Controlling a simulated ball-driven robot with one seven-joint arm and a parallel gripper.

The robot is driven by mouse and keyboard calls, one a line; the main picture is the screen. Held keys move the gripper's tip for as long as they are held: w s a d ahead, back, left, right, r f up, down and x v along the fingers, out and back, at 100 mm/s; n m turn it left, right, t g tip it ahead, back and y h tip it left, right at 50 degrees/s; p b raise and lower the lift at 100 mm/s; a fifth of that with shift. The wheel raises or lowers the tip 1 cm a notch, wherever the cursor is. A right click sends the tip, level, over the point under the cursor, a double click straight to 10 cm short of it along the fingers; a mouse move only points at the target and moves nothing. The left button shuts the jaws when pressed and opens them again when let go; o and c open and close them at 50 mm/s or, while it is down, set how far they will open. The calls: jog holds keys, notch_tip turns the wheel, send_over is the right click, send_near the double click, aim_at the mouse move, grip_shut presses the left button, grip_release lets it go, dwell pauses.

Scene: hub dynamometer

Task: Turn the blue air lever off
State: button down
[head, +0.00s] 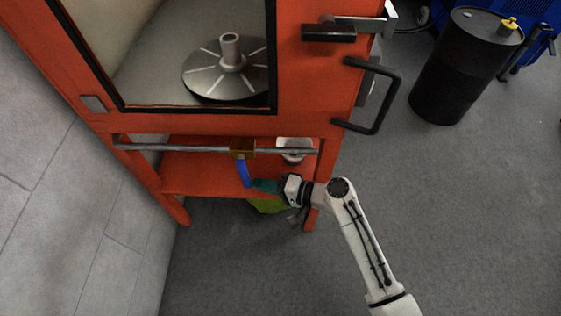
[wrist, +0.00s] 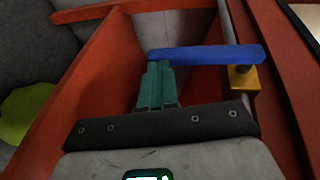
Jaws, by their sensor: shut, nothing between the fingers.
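The blue air lever (head: 243,173) sits on a brass valve (head: 242,148) on a grey pipe (head: 190,149) along the front of the orange cabinet. It points down, roughly across the pipe. In the wrist view the lever (wrist: 215,54) runs left from the valve (wrist: 243,80). My gripper (head: 257,185) has teal fingers and is just right of the lever's lower, free end. In the wrist view its shut, empty fingertips (wrist: 160,66) meet the lever near that free end. I cannot tell whether they touch it.
The orange cabinet (head: 218,123) has a window with a finned hub inside. A black door handle (head: 377,100) sticks out at its right. A white bowl-like thing (head: 293,147) is behind the pipe. A yellow-green thing (head: 268,206) lies below my gripper. A black drum (head: 462,70) stands far right.

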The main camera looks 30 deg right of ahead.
jog(key=shift+w+a+f, duration=0.2)
jog(key=shift+a, duration=0.3)
dwell(0.3)
